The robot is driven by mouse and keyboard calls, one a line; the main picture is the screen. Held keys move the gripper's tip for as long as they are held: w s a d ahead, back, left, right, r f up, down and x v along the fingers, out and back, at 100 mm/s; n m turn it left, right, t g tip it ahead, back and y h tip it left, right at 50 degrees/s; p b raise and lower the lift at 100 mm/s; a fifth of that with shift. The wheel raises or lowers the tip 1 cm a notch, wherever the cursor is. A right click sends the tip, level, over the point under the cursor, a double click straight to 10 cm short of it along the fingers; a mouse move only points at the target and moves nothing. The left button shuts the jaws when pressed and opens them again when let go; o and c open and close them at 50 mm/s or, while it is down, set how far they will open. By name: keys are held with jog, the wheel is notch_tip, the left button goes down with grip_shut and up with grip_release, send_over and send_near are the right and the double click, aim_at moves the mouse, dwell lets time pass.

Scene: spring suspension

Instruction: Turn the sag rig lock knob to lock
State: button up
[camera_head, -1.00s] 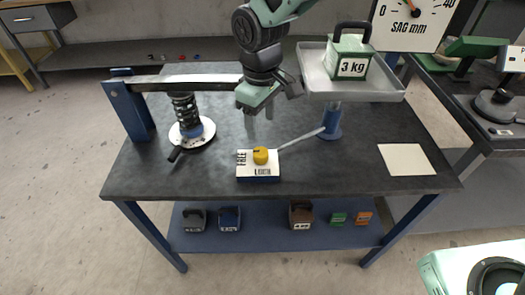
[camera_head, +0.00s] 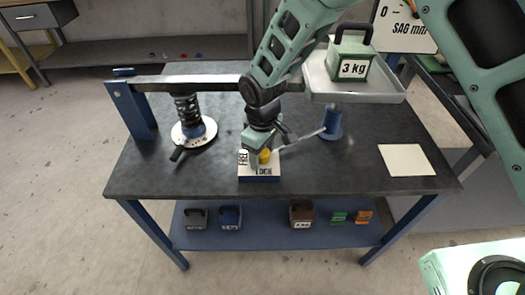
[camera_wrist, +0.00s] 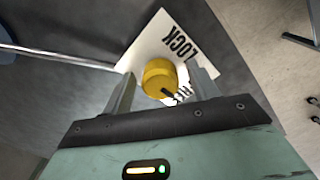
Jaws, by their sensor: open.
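The yellow lock knob (camera_wrist: 160,78) sits on a white-topped block (camera_head: 262,171) with a blue base at the front middle of the bench. The block's plate reads LOCK on the front face side and FREE at the left in the head view. A dark pointer mark on the knob shows in the wrist view, toward its lower right. My gripper (camera_wrist: 162,90) is open, with one finger on each side of the knob; whether the fingers touch it I cannot tell. In the head view my gripper (camera_head: 262,150) partly covers the knob.
A tray (camera_head: 352,91) holding a green 3 kg weight (camera_head: 352,58) stands at the back right. A black spring (camera_head: 187,108) under a metal beam (camera_head: 190,83) stands at the left. A thin grey rod runs right from the block to a blue post (camera_head: 332,122). A pale sheet (camera_head: 406,159) lies at right.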

jog(key=c, duration=1)
jog(key=shift+n, duration=0.3)
jog(key=n, duration=0.3)
jog(key=shift+r+n+p, duration=0.1)
jog(key=shift+n+p, duration=0.2)
jog(key=shift+n, duration=0.1)
jog(key=n+p, duration=0.1)
jog(key=n, duration=0.3)
jog(key=shift+w, duration=0.15)
jog(key=n+p, duration=0.1)
jog(key=n, duration=0.4)
jog(key=shift+n+p, duration=0.3)
jog(key=shift+n, duration=0.1)
jog(key=shift+n+p, duration=0.6)
jog(key=shift+n, duration=1.3)
